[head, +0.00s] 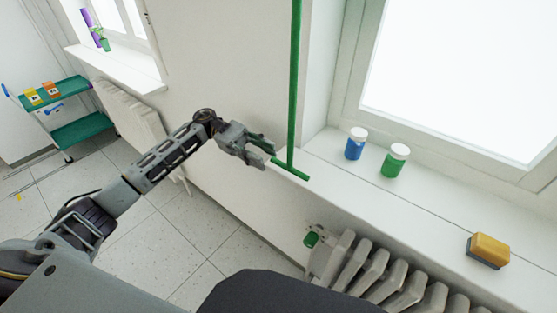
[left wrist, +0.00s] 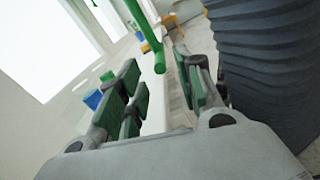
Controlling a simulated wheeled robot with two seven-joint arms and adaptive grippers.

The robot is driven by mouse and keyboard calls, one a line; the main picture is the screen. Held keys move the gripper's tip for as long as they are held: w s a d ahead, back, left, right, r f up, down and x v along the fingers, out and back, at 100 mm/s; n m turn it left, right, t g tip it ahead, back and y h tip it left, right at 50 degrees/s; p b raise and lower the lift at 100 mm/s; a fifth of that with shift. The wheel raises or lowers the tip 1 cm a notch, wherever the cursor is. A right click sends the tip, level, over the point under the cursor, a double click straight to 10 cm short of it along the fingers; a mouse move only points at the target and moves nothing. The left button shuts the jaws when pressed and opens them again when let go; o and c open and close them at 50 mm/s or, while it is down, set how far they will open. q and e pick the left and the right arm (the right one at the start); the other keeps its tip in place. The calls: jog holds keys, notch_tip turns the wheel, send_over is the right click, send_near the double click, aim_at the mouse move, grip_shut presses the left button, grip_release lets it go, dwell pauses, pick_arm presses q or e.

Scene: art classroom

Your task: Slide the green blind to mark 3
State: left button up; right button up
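A thin green upright piece (head: 294,90) comes down from the top of the head view in front of the wall beside the window. It ends in a short green bar (head: 290,170) at about sill height. I take this to be the green blind. My left gripper (head: 267,153) is just left of its lower end, open and empty. In the left wrist view, the fingers (left wrist: 163,95) stand apart with green pads, and a green rod end (left wrist: 158,62) shows beyond them, between their tips. I see no numbered marks. My right gripper is not in view.
A white sill (head: 420,200) holds a blue jar (head: 355,148), a green jar (head: 393,166) and a yellow sponge-like block (head: 489,250). A radiator (head: 370,275) with a green valve knob (head: 311,240) is below. A green trolley (head: 75,90) stands far left.

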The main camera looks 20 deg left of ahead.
aim_at(274, 158)
pick_arm(q)
jog(key=p+x, duration=0.1)
jog(key=x, duration=0.3)
jog(key=shift+d, duration=0.15)
jog(key=shift+s+d, duration=0.25)
jog(key=shift+d, duration=0.4)
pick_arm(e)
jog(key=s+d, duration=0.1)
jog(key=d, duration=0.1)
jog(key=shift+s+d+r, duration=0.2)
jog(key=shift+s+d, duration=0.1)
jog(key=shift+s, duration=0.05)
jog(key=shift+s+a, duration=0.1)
pick_arm(q)
jog(key=shift+c, duration=0.2)
jog(key=c, duration=0.7)
grip_shut()
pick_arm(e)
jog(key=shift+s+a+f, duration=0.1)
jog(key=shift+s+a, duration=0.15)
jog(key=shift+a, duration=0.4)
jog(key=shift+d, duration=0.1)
